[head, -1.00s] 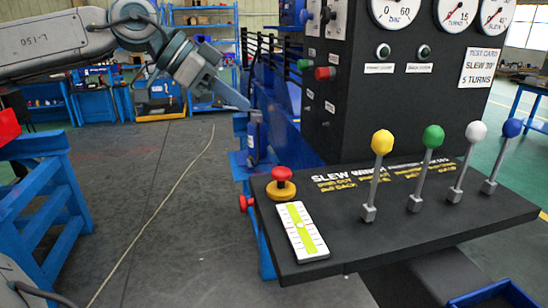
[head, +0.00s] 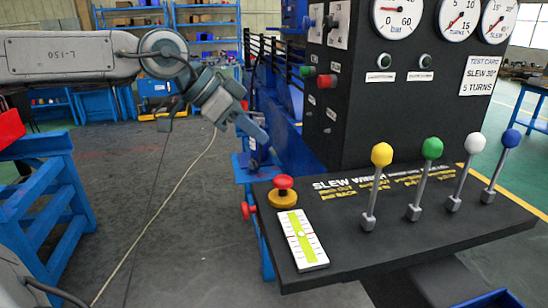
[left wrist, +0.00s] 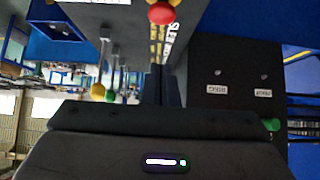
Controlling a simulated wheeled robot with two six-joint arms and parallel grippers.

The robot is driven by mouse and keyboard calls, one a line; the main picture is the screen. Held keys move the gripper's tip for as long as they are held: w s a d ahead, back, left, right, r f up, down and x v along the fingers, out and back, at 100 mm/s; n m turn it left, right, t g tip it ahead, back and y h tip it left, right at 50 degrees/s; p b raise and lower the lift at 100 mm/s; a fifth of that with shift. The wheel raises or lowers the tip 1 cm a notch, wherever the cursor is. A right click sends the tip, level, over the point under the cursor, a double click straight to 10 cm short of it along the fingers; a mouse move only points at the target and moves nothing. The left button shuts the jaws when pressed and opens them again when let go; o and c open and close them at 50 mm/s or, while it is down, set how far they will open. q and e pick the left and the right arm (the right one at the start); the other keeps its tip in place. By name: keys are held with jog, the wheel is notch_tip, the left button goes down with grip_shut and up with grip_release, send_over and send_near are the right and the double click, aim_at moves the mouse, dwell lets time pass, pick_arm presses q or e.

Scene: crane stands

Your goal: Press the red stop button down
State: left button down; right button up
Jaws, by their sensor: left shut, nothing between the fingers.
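The red stop button (head: 283,182) is a mushroom cap on a yellow base at the left rear of the black control desk (head: 400,235). It stands up and nothing touches it. My left gripper (head: 272,155) is shut and empty, pointing down and right. Its tips are just behind and above the button in the head view, apart from it. In the left wrist view the shut fingers (left wrist: 160,85) point up the picture, and the red button (left wrist: 162,12) shows at the top edge beyond them. My right gripper is not in view.
Levers with yellow (head: 382,154), green, white and blue knobs stand on the desk's right. A white and lime level gauge (head: 303,240) lies in front of the button. A black panel (head: 345,110) with dials rises behind. A red knob (head: 248,210) is on the desk's left side.

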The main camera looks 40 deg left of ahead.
aim_at(289, 177)
pick_arm(q)
jog(key=p+x, duration=0.3)
jog(key=x, duration=0.1)
jog(key=shift+w+d+f, duration=0.3)
jog(key=shift+d+f, duration=0.1)
jog(key=shift+f, duration=0.95)
jog(key=shift+a+f, duration=0.15)
jog(key=shift+f, duration=0.9)
